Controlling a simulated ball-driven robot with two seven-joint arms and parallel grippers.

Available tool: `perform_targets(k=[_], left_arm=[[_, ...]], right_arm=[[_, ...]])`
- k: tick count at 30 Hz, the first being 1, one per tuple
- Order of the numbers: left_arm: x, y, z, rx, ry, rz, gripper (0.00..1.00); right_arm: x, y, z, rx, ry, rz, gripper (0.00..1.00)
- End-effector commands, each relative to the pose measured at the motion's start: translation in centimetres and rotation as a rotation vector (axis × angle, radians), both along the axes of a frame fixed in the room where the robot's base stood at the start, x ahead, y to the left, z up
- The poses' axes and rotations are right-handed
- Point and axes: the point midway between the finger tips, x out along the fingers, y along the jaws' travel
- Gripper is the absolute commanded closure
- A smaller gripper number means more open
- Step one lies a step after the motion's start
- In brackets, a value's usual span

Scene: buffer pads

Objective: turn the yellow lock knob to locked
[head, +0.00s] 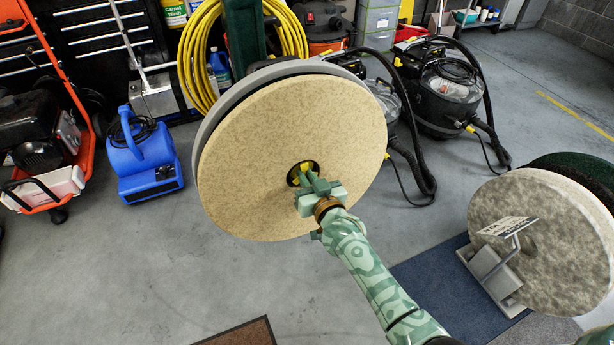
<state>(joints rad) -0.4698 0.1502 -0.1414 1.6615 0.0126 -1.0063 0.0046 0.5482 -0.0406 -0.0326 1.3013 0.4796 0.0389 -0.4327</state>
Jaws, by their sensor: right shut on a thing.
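A yellow lock knob (294,176) sits in the dark round hole at the middle of a large tan buffer pad (265,125). The pad faces me, mounted on a grey round disc (199,140) that shows along its left and upper edge. My right gripper (305,175) reaches up from the lower right and is shut on the knob at the hub. Its fingers hide part of the knob, so I cannot tell its exact turn angle. My left gripper is not in view.
At right, a grey speckled pad (545,245) and a dark green pad (580,172) stand upright in a metal holder (490,275) over a blue mat (440,285). A blue blower (148,160) stands left. Black vacuums (448,95) stand behind. Open floor lies at lower left.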

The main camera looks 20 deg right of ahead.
Motion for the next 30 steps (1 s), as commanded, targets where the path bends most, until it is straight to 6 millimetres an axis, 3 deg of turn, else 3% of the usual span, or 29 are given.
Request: perform_targets(k=[6,15,24,30], left_arm=[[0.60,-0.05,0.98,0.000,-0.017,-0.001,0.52],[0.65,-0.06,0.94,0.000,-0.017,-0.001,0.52],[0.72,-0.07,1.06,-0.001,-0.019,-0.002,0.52],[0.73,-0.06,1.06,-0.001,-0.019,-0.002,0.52]], right_arm=[[0.00,-0.04,0.20,0.451,0.012,-0.039,1.00],[0.00,-0.05,0.07,0.523,0.013,-0.046,1.00],[0.00,-0.09,0.02,1.078,0.027,-0.096,1.00],[0.00,-0.11,0.04,1.100,0.027,-0.098,1.00]])
